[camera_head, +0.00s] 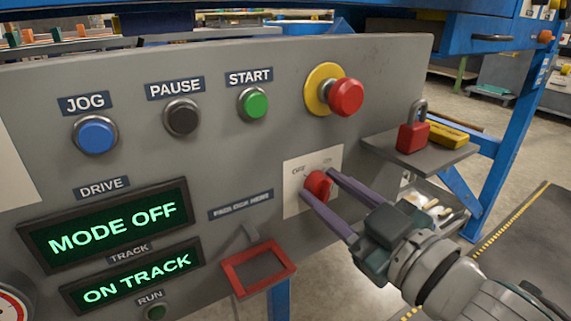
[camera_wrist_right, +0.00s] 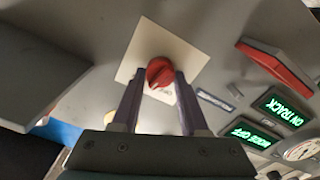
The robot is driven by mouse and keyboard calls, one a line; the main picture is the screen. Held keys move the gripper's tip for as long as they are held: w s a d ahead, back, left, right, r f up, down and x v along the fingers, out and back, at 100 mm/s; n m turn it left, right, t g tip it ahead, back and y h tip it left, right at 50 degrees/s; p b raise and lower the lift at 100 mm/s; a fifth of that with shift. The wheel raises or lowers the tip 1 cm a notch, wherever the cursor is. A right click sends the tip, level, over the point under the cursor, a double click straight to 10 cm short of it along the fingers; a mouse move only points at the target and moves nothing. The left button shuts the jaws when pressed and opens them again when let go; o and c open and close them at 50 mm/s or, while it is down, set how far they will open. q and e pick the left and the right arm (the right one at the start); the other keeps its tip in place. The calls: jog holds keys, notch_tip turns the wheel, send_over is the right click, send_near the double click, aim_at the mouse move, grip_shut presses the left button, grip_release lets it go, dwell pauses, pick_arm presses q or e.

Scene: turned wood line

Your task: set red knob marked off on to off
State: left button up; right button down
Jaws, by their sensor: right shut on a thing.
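The red knob (camera_head: 318,185) sits on a pale plate (camera_head: 293,204) at the panel's lower right. The plate carries OFF at its upper left and a blurred mark at its upper right. The knob's pointer direction is hard to tell. My right gripper (camera_head: 318,184) has its two purple fingers on either side of the knob, shut on it. In the right wrist view the knob (camera_wrist_right: 160,72) shows between the fingertips. The upper display (camera_head: 112,227) reads MODE OFF and the lower display (camera_head: 133,276) reads ON TRACK. My left gripper is not in view.
A red emergency button (camera_head: 346,97) on a yellow ring is above the knob. A grey shelf (camera_head: 455,156) juts out at the right, with a red padlock (camera_head: 412,136) and a yellow item (camera_head: 448,135). A red frame (camera_head: 232,281) sticks out at lower left of the knob.

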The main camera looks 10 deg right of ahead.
jog(key=n, duration=0.5)
jog(key=shift+n, duration=0.3)
jog(key=n+b, duration=0.1)
jog(key=n, duration=0.5)
jog(key=shift+a+f, duration=0.1)
jog(key=shift+f, duration=0.05)
jog(key=shift+n, duration=0.3)
jog(key=shift+c, duration=2.1)
grip_release()
jog(key=shift+s, duration=0.1)
jog(key=p+v, duration=0.2)
jog(key=v, duration=0.8)
